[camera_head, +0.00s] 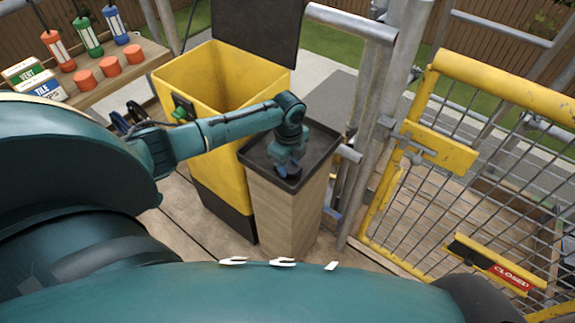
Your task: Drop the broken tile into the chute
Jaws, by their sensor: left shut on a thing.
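My left gripper (288,168) points down over the black tray (262,161) on top of the wooden pedestal. It is shut on a small dark-blue piece (288,173) at or just above the tray surface. The piece is mostly hidden by the gripper, so I cannot tell for sure that it is the broken tile or whether it touches the tray. The yellow open-topped bin (219,157), which looks like the chute, stands just left of the pedestal with its dark lid (255,30) raised. My right gripper is not in view.
A wooden bench (146,60) at upper left holds coloured tubes, orange pucks (109,67) and labelled boxes. Scaffold poles (376,100) and a yellow mesh gate (440,150) with a "CLOSED" sign (509,276) stand at right.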

